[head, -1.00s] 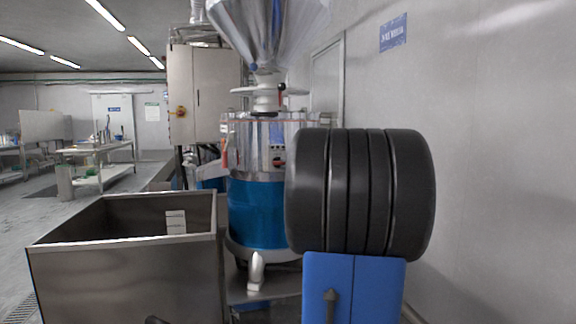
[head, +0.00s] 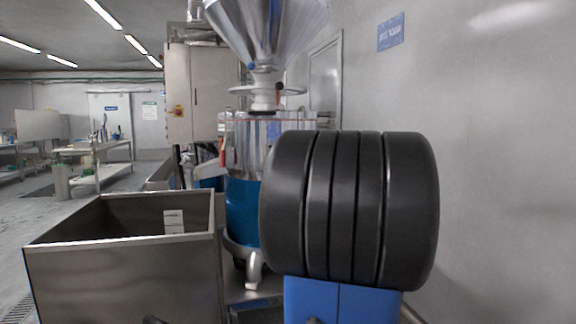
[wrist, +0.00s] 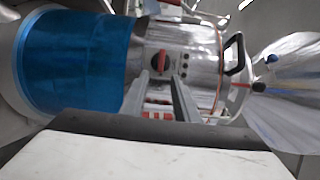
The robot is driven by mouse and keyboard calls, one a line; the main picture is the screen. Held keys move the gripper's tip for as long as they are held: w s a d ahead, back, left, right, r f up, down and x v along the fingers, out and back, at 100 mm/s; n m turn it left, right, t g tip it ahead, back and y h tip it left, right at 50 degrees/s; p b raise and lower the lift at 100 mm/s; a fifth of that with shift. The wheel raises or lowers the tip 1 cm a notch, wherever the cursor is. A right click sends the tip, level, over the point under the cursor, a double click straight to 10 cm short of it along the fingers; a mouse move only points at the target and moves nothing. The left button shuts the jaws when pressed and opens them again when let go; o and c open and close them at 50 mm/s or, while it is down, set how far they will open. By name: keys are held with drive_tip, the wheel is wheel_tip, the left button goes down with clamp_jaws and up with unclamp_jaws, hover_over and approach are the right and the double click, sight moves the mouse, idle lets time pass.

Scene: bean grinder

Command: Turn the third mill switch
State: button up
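The mill (head: 243,145) stands upright beyond my arm, with a blue lower drum and a shiny steel upper body. In the wrist view it appears on its side, with the blue drum (wrist: 75,60) at left. Its red rotary switch (wrist: 159,61) sits on a dark panel on the steel body. My gripper (wrist: 160,77) has two grey fingers apart, with their tips just below the switch in the picture, one on either side of its line. Whether they touch it I cannot tell. In the head view my black arm hides the switch and gripper.
A steel bin (head: 125,270) stands at left, in front of the mill. A steel hopper (head: 265,35) tops the mill. A grey cabinet (head: 190,95) stands behind. A white wall (head: 490,150) closes the right side. Open floor lies at far left.

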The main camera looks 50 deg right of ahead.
drive_tip(key=s+a, duration=0.2)
drive_tip(key=s, duration=0.9)
drive_tip(key=shift+s, duration=0.25)
drive_tip(key=shift+f, duration=0.1)
drive_tip(key=w+a+f+n+g+y, duration=0.25)
drive_tip(key=a+f, duration=0.25)
drive_tip(key=a, duration=0.4)
drive_tip(key=w+a+f+n+g+y, duration=0.1)
drive_tip(key=a+f+n+g+y, duration=0.15)
drive_tip(key=a+f, duration=0.45)
drive_tip(key=w+a+f+n+g+y, duration=0.2)
drive_tip(key=a+f+n, duration=0.15)
drive_tip(key=a, duration=0.75)
drive_tip(key=s+a+f+n+g, duration=0.45)
drive_tip(key=s+a+f, duration=0.4)
drive_tip(key=a, duration=0.25)
drive_tip(key=s+a+f+n+g+h, duration=0.1)
drive_tip(key=s+a+f+n+h, duration=0.1)
drive_tip(key=s+f+n+h, duration=0.2)
drive_tip(key=shift+s+a+f+n, duration=0.25)
drive_tip(key=shift+s+f+n, duration=1.25)
drive_tip(key=shift+s+f, duration=0.75)
